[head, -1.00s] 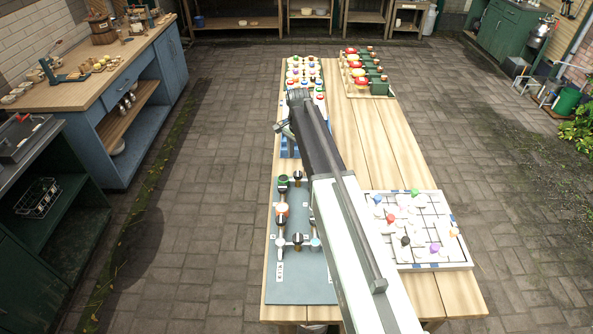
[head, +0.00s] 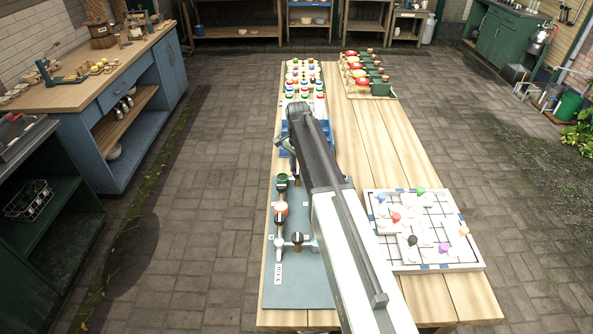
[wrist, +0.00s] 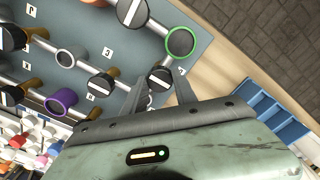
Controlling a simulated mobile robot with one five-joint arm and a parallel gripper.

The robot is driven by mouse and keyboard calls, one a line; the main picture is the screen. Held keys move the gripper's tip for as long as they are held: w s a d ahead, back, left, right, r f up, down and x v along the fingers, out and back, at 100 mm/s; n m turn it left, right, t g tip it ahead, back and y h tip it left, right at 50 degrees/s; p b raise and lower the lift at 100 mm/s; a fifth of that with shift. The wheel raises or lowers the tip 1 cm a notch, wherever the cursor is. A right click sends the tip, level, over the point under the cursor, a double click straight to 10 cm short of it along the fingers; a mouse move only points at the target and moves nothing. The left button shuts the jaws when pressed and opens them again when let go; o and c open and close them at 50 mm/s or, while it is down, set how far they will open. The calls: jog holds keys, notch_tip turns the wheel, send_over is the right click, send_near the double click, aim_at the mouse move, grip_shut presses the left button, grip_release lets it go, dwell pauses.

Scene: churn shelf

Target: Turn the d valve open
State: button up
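The valve panel (head: 300,290) is a grey-blue board on the table's left side, with silver pipes and several valves; it also fills the upper left of the wrist view (wrist: 205,50). A small label (wrist: 182,72) beside the handle is unreadable, so I cannot tell which valve is d. My arm hides part of the panel in the head view.
A white game board (head: 425,230) with coloured pieces lies right of my arm. A rack of coloured caps (head: 305,75) and red-topped items (head: 365,75) stand at the table's far end. A blue holder (wrist: 270,105) lies close right of my gripper in the wrist view.

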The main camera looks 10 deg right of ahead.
jog(key=shift+a, duration=0.1)
grip_shut()
jog(key=n, duration=0.8)
jog(key=shift+n, duration=0.3)
jog(key=n, duration=0.9)
jog(key=shift+n, duration=0.3)
